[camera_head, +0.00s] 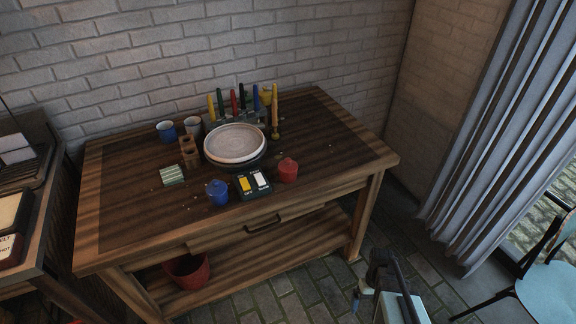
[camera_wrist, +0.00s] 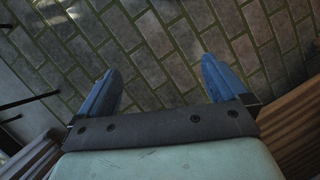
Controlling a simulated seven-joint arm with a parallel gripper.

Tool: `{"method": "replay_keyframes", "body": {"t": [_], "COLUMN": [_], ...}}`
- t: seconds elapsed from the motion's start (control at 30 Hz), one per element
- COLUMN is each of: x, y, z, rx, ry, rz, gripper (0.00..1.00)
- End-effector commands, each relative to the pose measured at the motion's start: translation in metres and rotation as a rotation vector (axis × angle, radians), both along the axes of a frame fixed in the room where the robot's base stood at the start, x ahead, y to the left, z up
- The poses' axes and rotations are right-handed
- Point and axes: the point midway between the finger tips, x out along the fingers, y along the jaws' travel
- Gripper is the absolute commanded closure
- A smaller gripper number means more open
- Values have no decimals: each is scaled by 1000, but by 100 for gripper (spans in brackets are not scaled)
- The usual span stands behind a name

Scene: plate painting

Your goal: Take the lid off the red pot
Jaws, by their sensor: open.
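The small red pot (camera_head: 288,172) stands on the wooden table near its front right, with its red lid (camera_head: 288,162) on top. My gripper shows in the wrist view (camera_wrist: 158,88) with its two blue fingers wide apart and nothing between them. It hangs over the brick floor. In the head view my arm is at the bottom right, in front of the table and well away from the red pot. The fingertips are hard to make out there.
A plate (camera_head: 234,143) on a round stand is behind, with upright coloured tools (camera_head: 234,102) at the back. The table's right side (camera_head: 335,140) is clear. A chair (camera_head: 545,290) stands far right.

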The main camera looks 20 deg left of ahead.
Motion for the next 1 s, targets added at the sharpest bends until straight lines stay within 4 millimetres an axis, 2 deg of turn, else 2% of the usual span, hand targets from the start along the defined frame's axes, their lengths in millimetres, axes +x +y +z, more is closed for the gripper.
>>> {"method": "replay_keyframes", "body": {"t": [0.03,0.1,0.27,0.5,0.77,1.0], "x": [20,40,83,140,190,224], "y": [9,20,46,90,142,192], "z": [9,23,58,119,197,278], "rx": [9,20,46,84,122,155], "ry": [-19,-38,-82,-149,-221,-284], "rz": [27,65,152,282,425,557], "gripper": [0,0,0,0,0,0]}}
